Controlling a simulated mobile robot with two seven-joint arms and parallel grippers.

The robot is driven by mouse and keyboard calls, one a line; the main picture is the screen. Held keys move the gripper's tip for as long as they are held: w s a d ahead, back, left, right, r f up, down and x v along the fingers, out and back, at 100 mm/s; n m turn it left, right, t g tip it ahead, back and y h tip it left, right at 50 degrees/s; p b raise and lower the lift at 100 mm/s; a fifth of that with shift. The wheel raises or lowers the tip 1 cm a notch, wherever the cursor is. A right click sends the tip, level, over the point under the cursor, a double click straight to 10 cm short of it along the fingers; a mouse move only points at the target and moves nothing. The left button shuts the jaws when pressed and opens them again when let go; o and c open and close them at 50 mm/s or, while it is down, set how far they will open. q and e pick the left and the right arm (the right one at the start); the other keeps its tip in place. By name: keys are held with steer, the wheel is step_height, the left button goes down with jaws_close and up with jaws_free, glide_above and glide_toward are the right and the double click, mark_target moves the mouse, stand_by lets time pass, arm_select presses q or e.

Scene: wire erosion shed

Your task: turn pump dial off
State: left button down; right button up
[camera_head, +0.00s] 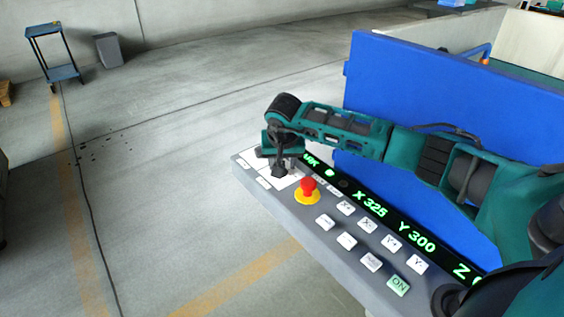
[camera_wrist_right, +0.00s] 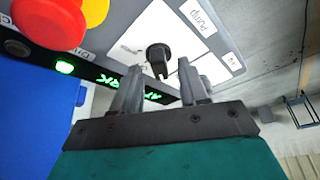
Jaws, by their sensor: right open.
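The black pump dial (camera_wrist_right: 158,58) shows in the right wrist view on a white plate (camera_wrist_right: 148,28) of the control panel, beside a "Pump" label (camera_wrist_right: 197,20). My right gripper (camera_wrist_right: 160,68) is open, with its two grey fingers apart and the dial seen in the gap near their tips. I cannot tell whether either finger touches it. In the head view my right gripper (camera_head: 277,165) is over the panel's far left end and largely covers the dial area. My left gripper is not in view.
A red emergency button on a yellow base (camera_head: 307,193) stands close to my right gripper. The grey panel (camera_head: 310,222) carries several white keys, a green ON key (camera_head: 398,285) and a lit display (camera_head: 385,216). A blue wall panel (camera_head: 440,110) rises behind my arm. The floor left is mostly clear.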

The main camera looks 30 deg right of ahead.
steer(key=shift+w+f, duration=0.1)
steer(key=shift+f, duration=0.15)
steer(key=shift+c, duration=0.4)
jaws_close()
